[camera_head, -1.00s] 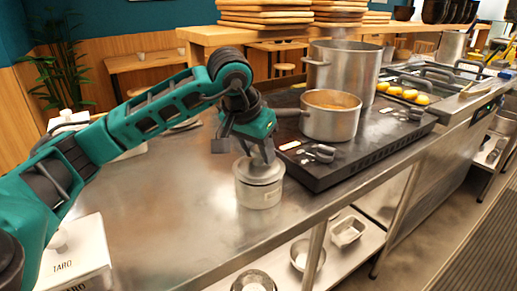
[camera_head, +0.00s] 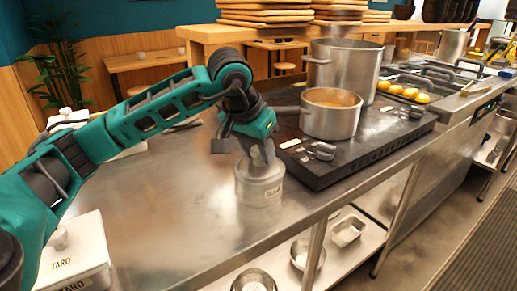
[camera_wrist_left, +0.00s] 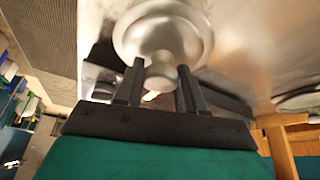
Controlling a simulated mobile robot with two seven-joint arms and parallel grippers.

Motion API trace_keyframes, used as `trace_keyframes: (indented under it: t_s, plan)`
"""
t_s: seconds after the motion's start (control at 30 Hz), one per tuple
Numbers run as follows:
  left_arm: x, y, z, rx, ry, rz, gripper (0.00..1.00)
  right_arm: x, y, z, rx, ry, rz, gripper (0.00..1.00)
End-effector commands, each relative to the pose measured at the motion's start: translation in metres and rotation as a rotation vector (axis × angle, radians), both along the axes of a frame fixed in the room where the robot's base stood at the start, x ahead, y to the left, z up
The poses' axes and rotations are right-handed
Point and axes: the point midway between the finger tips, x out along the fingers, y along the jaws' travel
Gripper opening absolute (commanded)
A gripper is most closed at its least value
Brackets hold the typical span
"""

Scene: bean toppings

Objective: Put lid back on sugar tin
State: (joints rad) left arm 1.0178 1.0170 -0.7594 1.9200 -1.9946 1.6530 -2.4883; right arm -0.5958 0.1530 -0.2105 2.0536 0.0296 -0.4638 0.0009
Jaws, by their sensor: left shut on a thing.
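The sugar tin (camera_head: 258,193) is a short grey metal cylinder with a small label, upright on the steel counter just left of the stove. Its round metal lid (camera_head: 260,170) is level at the tin's mouth; I see no clear gap between them. My left gripper (camera_head: 262,155) comes down from above and is shut on the lid's knob. In the left wrist view the lid (camera_wrist_left: 190,38) fills the top middle, with the round knob (camera_wrist_left: 160,76) between the two dark fingers. The tin's body is mostly hidden there by the lid. My right gripper is not in view.
A pot of soup (camera_head: 331,120) and a tall steel pot (camera_head: 345,72) stand on the black stove (camera_head: 350,150) close right of the tin. A white tin labelled TARO (camera_head: 72,258) is at the near left. The counter (camera_head: 180,200) left of the sugar tin is clear.

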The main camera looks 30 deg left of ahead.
Motion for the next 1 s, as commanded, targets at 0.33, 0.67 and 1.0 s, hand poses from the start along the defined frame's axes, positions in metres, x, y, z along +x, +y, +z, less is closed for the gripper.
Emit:
trace_keyframes:
  t_s: [0.33,0.67,1.0]
  plan:
    - [0.0001,0.0001,0.0005,0.0,-0.001,0.0,0.45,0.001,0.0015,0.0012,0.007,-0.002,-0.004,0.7]
    - [0.0001,0.0001,0.0003,0.0,-0.001,0.0,0.68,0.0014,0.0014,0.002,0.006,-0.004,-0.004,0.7]
    - [0.0,0.0001,0.0,0.0,0.0,0.0,0.93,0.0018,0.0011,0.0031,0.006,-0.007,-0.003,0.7]
